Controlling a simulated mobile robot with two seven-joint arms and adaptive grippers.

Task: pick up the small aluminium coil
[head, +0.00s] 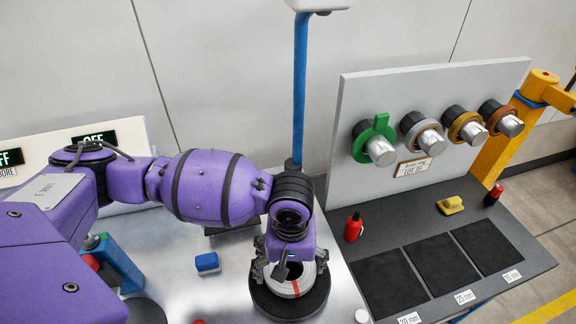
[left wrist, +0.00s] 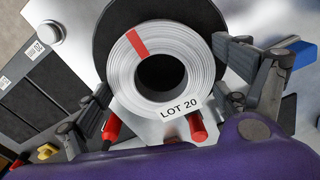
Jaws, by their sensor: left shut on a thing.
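The small aluminium coil (head: 305,285) is a pale silver ring with a red stripe and sits at or just above a round black disc (head: 262,301) on the light table. In the left wrist view the coil (left wrist: 126,78) faces me with its open bore and a "LOT 20" label. My left gripper (head: 290,268) points down over the coil, with its fingers on opposite sides of it, shut on it. In the left wrist view the gripper (left wrist: 165,88) spans the coil. I cannot tell whether the coil is clear of the disc. My right gripper is not in view.
A grey panel (head: 440,90) holds several pegs with coloured rings. Before it lies a dark bench with black pads (head: 440,262), a red bottle (head: 354,228) and a yellow block (head: 450,205). A blue block (head: 207,263) lies left of the gripper. A blue post (head: 300,90) stands behind.

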